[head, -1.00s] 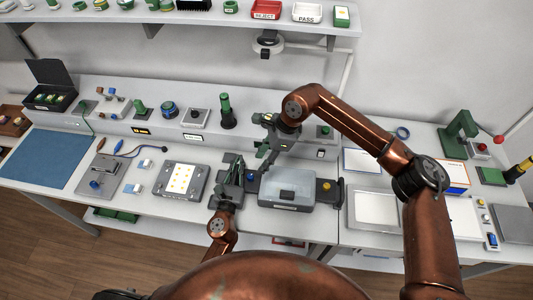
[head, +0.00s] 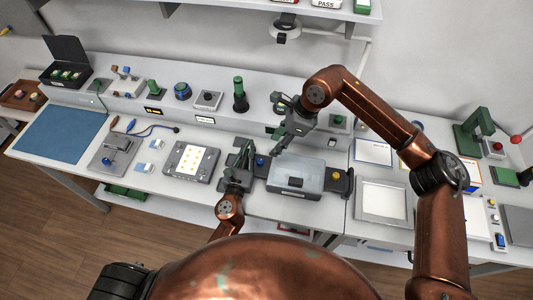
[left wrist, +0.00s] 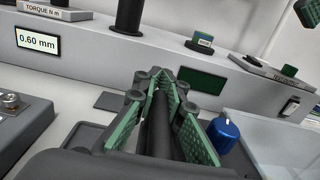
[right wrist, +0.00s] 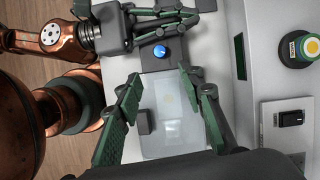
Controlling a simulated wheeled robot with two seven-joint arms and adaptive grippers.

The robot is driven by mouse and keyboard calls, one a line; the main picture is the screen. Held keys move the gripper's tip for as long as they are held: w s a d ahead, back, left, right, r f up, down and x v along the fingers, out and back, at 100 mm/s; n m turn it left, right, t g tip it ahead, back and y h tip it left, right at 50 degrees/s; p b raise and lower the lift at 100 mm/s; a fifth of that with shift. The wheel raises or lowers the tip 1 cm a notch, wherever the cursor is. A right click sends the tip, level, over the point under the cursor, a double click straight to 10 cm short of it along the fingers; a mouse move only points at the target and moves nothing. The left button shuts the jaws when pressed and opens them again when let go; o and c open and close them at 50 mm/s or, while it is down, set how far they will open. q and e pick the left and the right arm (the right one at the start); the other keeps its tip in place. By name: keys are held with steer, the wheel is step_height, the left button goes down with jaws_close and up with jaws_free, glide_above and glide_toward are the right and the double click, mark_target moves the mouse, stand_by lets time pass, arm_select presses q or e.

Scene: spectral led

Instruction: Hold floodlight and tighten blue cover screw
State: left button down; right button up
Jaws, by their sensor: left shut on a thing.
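The floodlight (head: 291,181) is a grey box with a pale glass cover and dark end blocks, lying on the bench. A blue cover screw (head: 260,162) stands on its left end block and a yellow one (head: 334,174) on its right. My left gripper (head: 246,148) is at that left end, shut on a dark bar (left wrist: 160,128) beside the blue screw; whether the bar belongs to the floodlight is unclear. My right gripper (right wrist: 163,80) is open and empty above the floodlight, with the blue screw (right wrist: 159,52) beyond its fingertips.
A raised grey console behind holds a green-topped post (head: 239,95), knobs and small displays. A panel with a lit pattern (head: 190,161) lies left of my left gripper. A pale framed tray (head: 381,203) lies to the right. A blue mat (head: 62,134) covers the far left.

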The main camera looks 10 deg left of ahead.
mark_target(261, 161)
steer(key=x, duration=1.2)
steer(key=shift+c, duration=0.3)
jaws_close()
